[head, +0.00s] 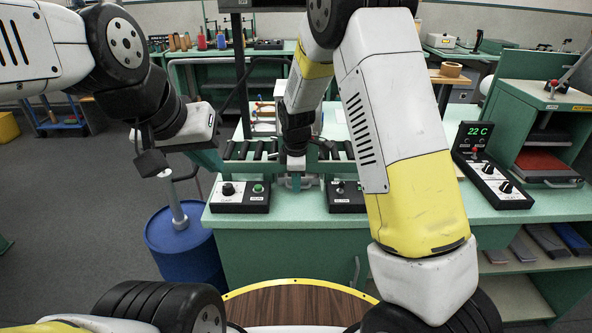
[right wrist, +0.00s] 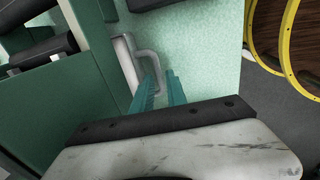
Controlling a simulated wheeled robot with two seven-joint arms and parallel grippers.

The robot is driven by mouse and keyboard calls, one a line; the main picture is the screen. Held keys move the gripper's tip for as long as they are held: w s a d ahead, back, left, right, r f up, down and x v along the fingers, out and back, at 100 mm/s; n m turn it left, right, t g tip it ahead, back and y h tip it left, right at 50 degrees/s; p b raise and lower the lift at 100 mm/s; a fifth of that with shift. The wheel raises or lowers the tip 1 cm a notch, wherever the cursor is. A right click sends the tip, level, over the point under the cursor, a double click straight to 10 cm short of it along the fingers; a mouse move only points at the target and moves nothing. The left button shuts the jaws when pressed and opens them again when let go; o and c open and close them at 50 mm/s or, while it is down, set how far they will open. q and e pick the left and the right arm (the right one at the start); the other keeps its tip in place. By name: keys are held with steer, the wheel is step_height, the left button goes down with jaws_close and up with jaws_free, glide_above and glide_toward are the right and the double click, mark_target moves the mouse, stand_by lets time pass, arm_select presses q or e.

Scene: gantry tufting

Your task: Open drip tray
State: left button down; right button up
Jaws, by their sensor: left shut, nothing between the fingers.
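A grey bracket handle (right wrist: 150,55) on a pale grey bar, which I take for the drip tray's front, shows in the right wrist view. In the head view this grey piece (head: 309,181) sits at the bench front below the black rollers. My right gripper (right wrist: 163,72) has its teal fingers at the handle, one on each side of its near end. Whether they press on it I cannot tell. The right gripper also shows in the head view (head: 295,183).
Black control boxes (head: 240,196) flank the handle on the green bench (head: 285,226). The blue drum (head: 180,253) with a pump stands left of the bench. A temperature display box (head: 492,178) and green press (head: 545,110) stand at right.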

jaws_close()
stand_by(1.4)
